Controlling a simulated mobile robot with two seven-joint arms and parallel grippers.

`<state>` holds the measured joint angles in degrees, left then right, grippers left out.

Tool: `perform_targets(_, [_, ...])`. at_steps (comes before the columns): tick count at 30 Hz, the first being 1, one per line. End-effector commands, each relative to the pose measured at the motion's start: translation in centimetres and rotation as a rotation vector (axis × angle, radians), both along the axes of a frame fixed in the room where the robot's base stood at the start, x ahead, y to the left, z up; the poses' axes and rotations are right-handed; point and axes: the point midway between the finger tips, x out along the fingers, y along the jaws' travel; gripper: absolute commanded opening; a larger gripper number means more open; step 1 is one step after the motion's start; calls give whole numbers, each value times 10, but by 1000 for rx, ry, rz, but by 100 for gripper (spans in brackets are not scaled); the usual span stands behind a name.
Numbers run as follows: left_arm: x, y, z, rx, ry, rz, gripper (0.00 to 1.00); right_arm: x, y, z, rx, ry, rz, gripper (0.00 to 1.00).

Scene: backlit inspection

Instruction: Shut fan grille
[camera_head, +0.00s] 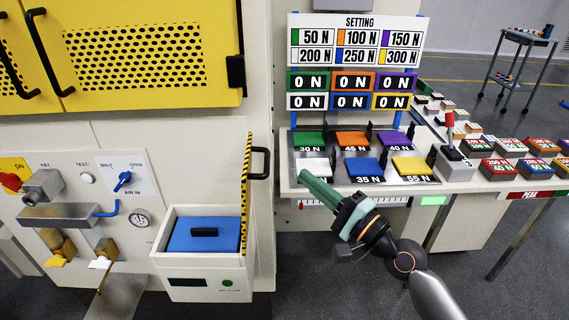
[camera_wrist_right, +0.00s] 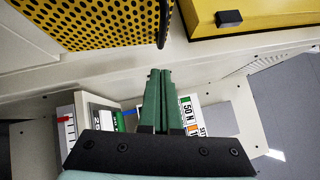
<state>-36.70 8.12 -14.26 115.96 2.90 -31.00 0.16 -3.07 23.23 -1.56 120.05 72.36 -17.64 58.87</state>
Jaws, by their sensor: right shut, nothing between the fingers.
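Yellow perforated grille panels (camera_head: 136,58) with black handles fill the upper left of the head view and look flat on the cabinet. A narrow panel with a yellow-black striped edge (camera_head: 246,190) stands out edge-on, with a black handle (camera_head: 260,163) on its right. I cannot tell for sure which is the fan grille. My right gripper (camera_head: 304,174) has green fingers, shut and empty, right of that handle and apart from it. In the right wrist view the shut fingers (camera_wrist_right: 160,74) point toward a yellow perforated panel (camera_wrist_right: 85,22). My left gripper is not in view.
A white box with a blue insert (camera_head: 190,236) juts out left of the striped panel. Right of it stands a bench with coloured force blocks (camera_head: 352,139) and a setting sign (camera_head: 358,22). Knobs and a gauge (camera_head: 140,218) sit on the lower left panel.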

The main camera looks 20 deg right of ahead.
Motion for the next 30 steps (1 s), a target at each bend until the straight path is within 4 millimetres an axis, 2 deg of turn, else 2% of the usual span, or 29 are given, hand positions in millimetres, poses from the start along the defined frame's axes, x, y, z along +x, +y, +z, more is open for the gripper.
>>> perform_targets(3, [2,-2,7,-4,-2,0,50,20,10,8,2,-2,1,0])
perform_targets(7, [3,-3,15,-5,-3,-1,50,23,28,13,4,1,1,0])
perform_targets(12, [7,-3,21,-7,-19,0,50,27,41,14,0,1,0,0])
perform_targets(30, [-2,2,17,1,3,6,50,30,45,16,-11,3,0,0])
